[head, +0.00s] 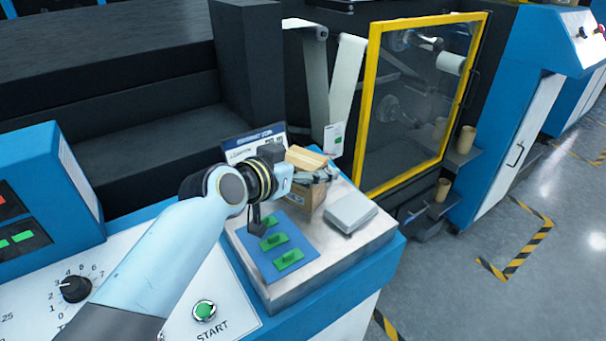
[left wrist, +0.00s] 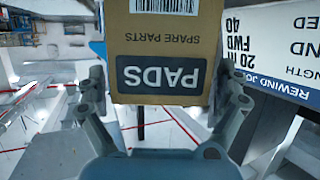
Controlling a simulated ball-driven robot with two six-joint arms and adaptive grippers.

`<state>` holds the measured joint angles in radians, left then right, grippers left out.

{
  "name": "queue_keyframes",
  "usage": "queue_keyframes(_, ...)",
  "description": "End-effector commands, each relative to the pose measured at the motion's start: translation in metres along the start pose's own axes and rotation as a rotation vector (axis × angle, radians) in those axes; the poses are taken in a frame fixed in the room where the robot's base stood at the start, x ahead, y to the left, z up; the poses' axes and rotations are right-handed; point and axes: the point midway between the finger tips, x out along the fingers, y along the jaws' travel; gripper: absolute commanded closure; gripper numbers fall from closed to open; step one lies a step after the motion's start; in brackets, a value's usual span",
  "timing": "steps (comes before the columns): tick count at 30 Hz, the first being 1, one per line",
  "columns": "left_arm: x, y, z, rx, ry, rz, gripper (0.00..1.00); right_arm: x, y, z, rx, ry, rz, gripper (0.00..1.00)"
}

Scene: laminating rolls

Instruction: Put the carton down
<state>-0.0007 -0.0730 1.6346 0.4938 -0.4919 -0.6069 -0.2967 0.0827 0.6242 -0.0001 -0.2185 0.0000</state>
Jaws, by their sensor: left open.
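The carton (head: 311,198) is a small brown box marked PADS and SPARE PARTS. In the head view it is at the back of the small metal-topped table (head: 350,248), partly hidden by my left gripper (head: 313,174). It appears to stand on that top, but its base is partly covered. In the left wrist view the carton (left wrist: 160,35) shows its label upside down, between the two fingers of my left gripper (left wrist: 165,88). The fingers are open, one on each side of it. My right gripper is not in view.
A blue mat (head: 265,258) with several green pieces lies in front of the carton. A grey flat box (head: 352,211) is to its right. A job sign (head: 252,142) stands behind; it also shows in the left wrist view (left wrist: 285,45). A yellow-framed guard (head: 372,95) rises beyond.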

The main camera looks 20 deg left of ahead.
Motion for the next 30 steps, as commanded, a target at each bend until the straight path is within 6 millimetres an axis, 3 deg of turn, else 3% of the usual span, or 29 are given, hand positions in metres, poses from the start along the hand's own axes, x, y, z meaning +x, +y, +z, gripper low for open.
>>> queue_keyframes(8,0.0034,-0.0001,0.0004,0.0,0.0,-0.001,0.01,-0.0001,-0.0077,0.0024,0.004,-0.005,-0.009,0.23)
queue_keyframes(22,0.0031,-0.0002,0.0007,0.0,-0.001,0.0,0.63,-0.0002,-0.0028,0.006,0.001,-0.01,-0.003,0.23)
queue_keyframes(30,0.0031,-0.0003,-0.0003,0.0,0.001,-0.001,0.66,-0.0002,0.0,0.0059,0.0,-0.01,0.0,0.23)
